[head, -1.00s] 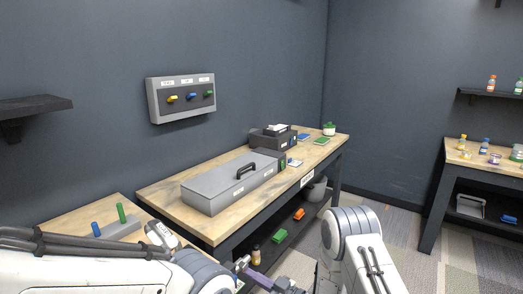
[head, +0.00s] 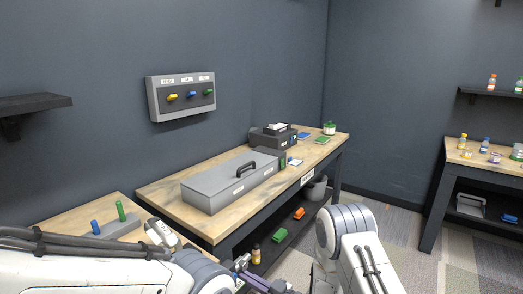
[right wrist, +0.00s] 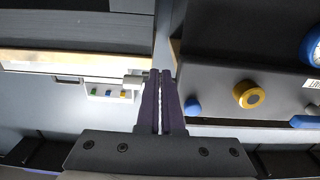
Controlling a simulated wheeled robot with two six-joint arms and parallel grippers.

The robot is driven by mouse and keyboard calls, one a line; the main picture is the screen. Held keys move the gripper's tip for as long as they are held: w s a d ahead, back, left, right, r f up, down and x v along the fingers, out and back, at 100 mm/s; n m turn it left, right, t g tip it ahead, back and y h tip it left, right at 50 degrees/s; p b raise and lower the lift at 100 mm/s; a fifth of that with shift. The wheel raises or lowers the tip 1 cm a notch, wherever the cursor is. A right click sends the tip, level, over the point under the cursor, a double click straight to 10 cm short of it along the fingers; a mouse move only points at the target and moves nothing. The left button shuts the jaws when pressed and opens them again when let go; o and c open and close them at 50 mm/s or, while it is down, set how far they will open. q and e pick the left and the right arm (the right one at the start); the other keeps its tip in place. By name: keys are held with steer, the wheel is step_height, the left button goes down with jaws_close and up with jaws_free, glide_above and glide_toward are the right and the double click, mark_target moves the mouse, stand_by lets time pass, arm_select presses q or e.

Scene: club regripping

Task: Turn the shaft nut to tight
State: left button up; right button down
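I cannot single out the shaft nut for certain in these views. My right gripper (right wrist: 158,105) has two purple fingers lying side by side with only a thin gap, and nothing shows between them. In the head view, the right gripper (head: 247,275) is low at the bottom edge, in front of the bench. A small grey piece (right wrist: 134,80) appears left of the fingertips. My left gripper cannot be made out.
A wooden bench (head: 160,195) carries a long grey case (head: 225,188) with a black handle. A side bench (head: 485,168) is at right.

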steer(key=shift+r, duration=0.1)
steer(key=v, duration=0.6)
steer(key=shift+s+f, duration=0.2)
steer(key=shift+f, duration=0.2)
steer(key=shift+a, duration=0.1)
